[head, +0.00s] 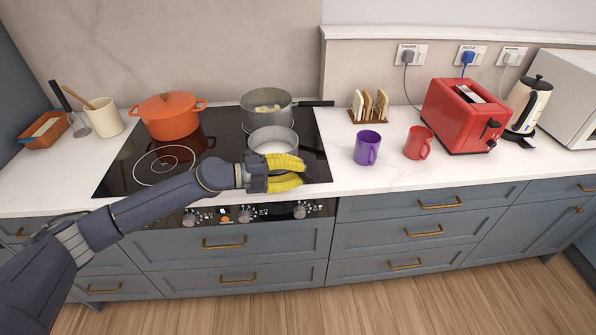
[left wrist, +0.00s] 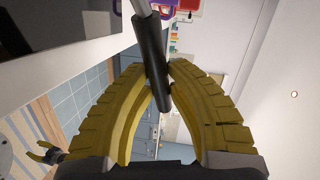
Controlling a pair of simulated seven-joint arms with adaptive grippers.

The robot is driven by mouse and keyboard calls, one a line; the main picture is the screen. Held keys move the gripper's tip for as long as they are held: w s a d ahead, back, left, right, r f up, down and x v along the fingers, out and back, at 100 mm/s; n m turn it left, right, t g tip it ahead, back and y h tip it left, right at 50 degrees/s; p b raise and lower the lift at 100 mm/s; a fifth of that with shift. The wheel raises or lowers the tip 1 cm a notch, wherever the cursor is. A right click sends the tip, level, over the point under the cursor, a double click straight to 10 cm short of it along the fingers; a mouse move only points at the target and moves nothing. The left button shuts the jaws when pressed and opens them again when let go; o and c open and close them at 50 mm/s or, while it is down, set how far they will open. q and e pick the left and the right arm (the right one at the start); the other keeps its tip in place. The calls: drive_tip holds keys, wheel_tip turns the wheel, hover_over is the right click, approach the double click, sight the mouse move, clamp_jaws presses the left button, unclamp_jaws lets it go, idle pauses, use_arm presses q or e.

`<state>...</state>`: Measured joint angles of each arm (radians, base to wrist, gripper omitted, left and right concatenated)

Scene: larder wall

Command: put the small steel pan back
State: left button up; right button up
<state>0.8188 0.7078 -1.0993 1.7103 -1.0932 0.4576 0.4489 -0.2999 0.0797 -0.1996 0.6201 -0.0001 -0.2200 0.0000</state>
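The small steel pan (head: 272,139) is at the front right of the black hob (head: 127,176), with a pale inside. In the head view my left gripper (head: 303,173) is in front of it and hides its handle. In the left wrist view the dark handle (left wrist: 151,50) runs between the fingertips of my left gripper (left wrist: 160,72), which are closed against it. I cannot tell whether the pan touches the hob. My right gripper (left wrist: 38,152) shows small at the lower left of the left wrist view, its yellow fingers apart, and is out of the head view.
A larger grey pan (head: 256,101) with food stands right behind, its handle pointing right. An orange pot (head: 167,119) stands at the hob's back left. Right of the hob are a toast rack (head: 369,106), a purple mug (head: 367,148), a red mug (head: 418,143) and a red toaster (head: 455,122).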

use_arm(q)
drive_tip(key=o, duration=0.5)
drive_tip(key=shift+c, duration=0.2)
drive_tip(key=shift+r, duration=0.1)
drive_tip(key=v, duration=1.2)
